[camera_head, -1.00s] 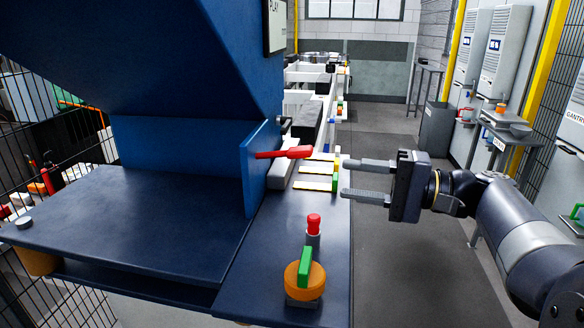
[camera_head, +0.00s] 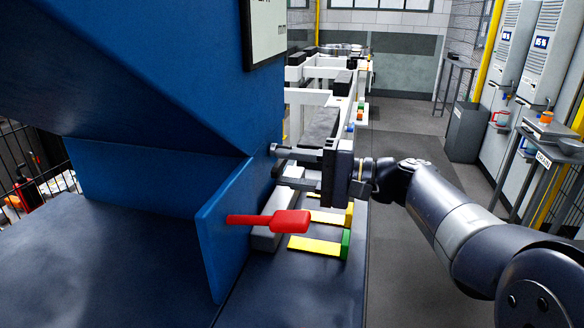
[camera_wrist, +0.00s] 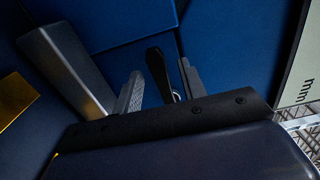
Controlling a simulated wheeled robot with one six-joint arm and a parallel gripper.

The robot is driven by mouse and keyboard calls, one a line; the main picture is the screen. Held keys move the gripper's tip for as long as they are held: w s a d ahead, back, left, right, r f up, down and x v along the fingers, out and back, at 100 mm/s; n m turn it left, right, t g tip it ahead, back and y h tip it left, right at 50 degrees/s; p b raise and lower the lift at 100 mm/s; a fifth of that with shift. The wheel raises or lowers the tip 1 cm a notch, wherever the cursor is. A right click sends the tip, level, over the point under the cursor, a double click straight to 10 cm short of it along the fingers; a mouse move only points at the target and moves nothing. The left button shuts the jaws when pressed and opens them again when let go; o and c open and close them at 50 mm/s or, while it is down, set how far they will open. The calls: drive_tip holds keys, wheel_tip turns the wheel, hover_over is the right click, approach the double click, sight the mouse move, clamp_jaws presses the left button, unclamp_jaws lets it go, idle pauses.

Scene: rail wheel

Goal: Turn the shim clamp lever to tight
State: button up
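A red-handled lever (camera_head: 285,222) sticks out to the right from the blue plate (camera_head: 226,232) in the head view. In the wrist view a slim black lever (camera_wrist: 157,70) stands between the fingers of my gripper (camera_wrist: 160,88). No label shows which of them is the shim clamp lever. My gripper (camera_head: 282,167) is behind and above the red lever, beside the blue housing. Its two fingers are apart, with the black lever between them; a gap shows on the left side of the lever, and contact on the right is unclear. The black lever is mostly hidden in the head view.
A grey block (camera_head: 268,232) lies along the housing below my gripper. Yellow strips (camera_head: 315,246) with green and yellow ends lie to its right. A panel marked "mm" (camera_head: 266,30) hangs above. The aisle floor (camera_head: 400,145) is clear.

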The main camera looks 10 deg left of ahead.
drive_tip(key=shift+c, duration=0.5)
clamp_jaws()
drive_tip(key=shift+r, duration=0.1)
